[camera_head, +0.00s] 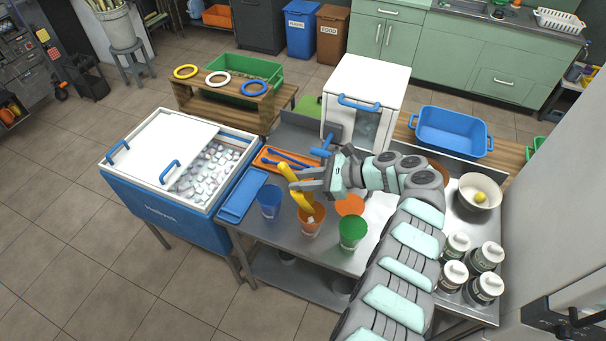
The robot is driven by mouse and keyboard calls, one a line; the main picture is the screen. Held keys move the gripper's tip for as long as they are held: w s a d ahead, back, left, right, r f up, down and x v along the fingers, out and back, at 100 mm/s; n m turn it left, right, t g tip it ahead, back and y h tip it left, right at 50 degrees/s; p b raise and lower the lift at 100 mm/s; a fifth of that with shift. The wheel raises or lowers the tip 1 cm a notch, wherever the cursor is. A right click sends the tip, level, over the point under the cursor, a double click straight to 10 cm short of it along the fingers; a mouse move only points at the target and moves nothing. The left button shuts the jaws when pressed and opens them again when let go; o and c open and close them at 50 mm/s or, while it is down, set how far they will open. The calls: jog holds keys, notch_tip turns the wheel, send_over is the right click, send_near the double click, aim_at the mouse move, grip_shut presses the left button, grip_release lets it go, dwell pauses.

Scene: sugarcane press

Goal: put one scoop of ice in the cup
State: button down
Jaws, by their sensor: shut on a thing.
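My gripper (302,180) is shut on a yellow scoop (304,195). The scoop is tilted steeply, with its lower end at the mouth of an orange cup (312,227). A small white patch, perhaps ice, shows at that cup's mouth. I cannot tell whether the scoop touches the cup. A blue cup (269,204) stands to the left and a green cup (352,233) to the right, all on the metal table. Ice cubes (208,170) show in the blue cooler (170,222) at the left, whose white lid panel (165,145) is slid partly aside.
A blue tray (243,196) and an orange tray with blue tools (271,158) lie between cooler and cups. A white press machine (368,85) stands behind. Jars (456,246), a bowl (480,190) and a blue basin (450,133) take up the right side.

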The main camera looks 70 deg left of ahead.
aim_at(290, 176)
jog(key=shift+s+a+r+n+t+h+p, duration=0.15)
jog(key=shift+s+t+p, duration=0.35)
jog(key=shift+p, duration=1.45)
jog(key=shift+s+a+r+n+t+h+p, duration=0.2)
jog(key=shift+s+p, duration=0.45)
jog(key=shift+p, duration=1.25)
jog(key=shift+s+a+r+m+t+h+p, duration=0.2)
jog(key=shift+s+t+p, duration=0.35)
jog(key=shift+p, duration=1.4)
jog(key=shift+s+a+f+t+p, duration=0.15)
jog(key=shift+s+t+p, duration=0.1)
jog(key=shift+p, duration=0.45)
jog(key=shift+f, duration=0.15)
jog(key=shift+s+a+r+n+h+p, duration=0.1)
jog(key=shift+s+r+n+h+p, duration=0.15)
jog(key=shift+p, duration=0.65)
jog(key=shift+s+a+f+t+h+p, duration=0.15)
jog(key=shift+s+f+t+h+p, duration=0.15)
jog(key=shift+s+t+p, duration=0.4)
jog(key=shift+s+a+f+t+h+p, duration=0.25)
jog(key=shift+s+t+p, duration=0.25)
jog(key=shift+p, duration=0.35)
jog(key=shift+s+a+f+t+h+p, duration=0.15)
jog(key=shift+s+f+t+p, duration=0.2)
jog(key=shift+s+t+p, duration=0.35)
